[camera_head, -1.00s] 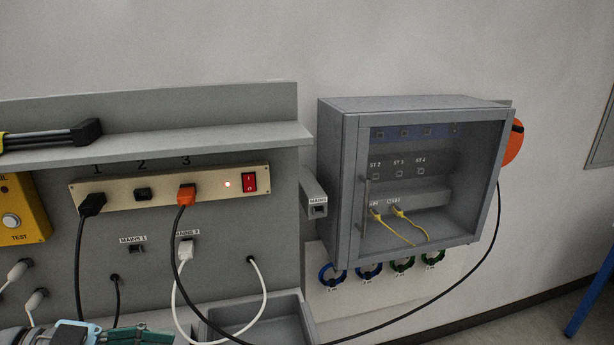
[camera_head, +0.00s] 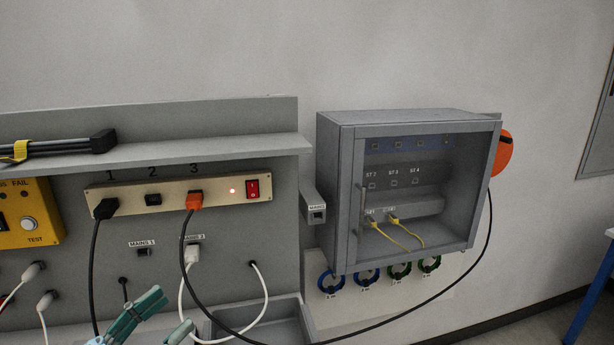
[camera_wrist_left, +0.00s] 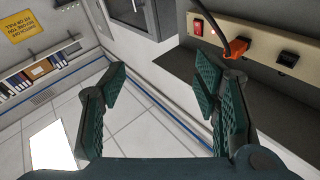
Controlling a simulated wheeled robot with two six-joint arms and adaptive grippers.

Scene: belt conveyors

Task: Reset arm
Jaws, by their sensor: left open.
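My left gripper (camera_head: 158,322) shows at the bottom of the head view, its teal fingers in front of the lower part of the grey bench panel. In the left wrist view the same gripper (camera_wrist_left: 160,100) has its two teal fingers spread wide with nothing between them. The floor shows through the gap. The power strip (camera_head: 180,193) is above the gripper in the head view, and in the wrist view it (camera_wrist_left: 260,45) lies beyond the right finger. My right gripper does not show.
A grey cabinet (camera_head: 345,200) with a clear door hangs to the right. A black cable (camera_head: 430,290) loops below it from an orange plug (camera_head: 195,200). White cables hang near the gripper. A shelf (camera_head: 200,150) with black-ended leads is above. A yellow tester (camera_head: 30,215) is at left.

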